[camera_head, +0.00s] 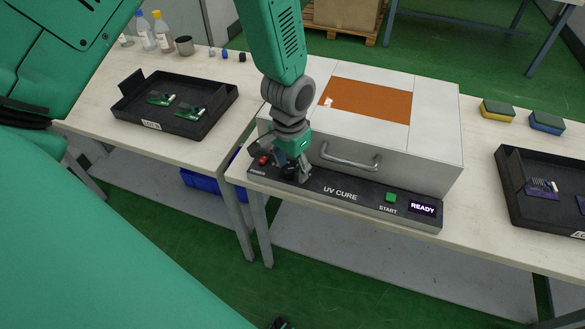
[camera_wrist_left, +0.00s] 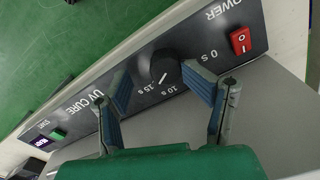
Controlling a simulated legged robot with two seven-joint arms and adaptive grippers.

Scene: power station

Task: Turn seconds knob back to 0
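The UV cure panel (camera_head: 345,193) runs along the front of a grey and white box. My left gripper (camera_head: 290,172) is down at its left end, by the knob area. In the left wrist view the black seconds knob (camera_wrist_left: 168,68) sits between the two spread fingers of this gripper (camera_wrist_left: 157,82). Its white pointer line is turned toward the 10 s and 15 s side, away from the 0 s mark (camera_wrist_left: 209,54). The fingers stand around the knob; I cannot tell whether one touches it. My right gripper cannot be made out.
A red power switch (camera_wrist_left: 240,41) is beside the knob. The green start button (camera_head: 391,197) and lit READY display (camera_head: 422,208) are farther right. The drawer handle (camera_head: 350,158) sticks out above the panel. A black tray (camera_head: 140,108) stands on the left table.

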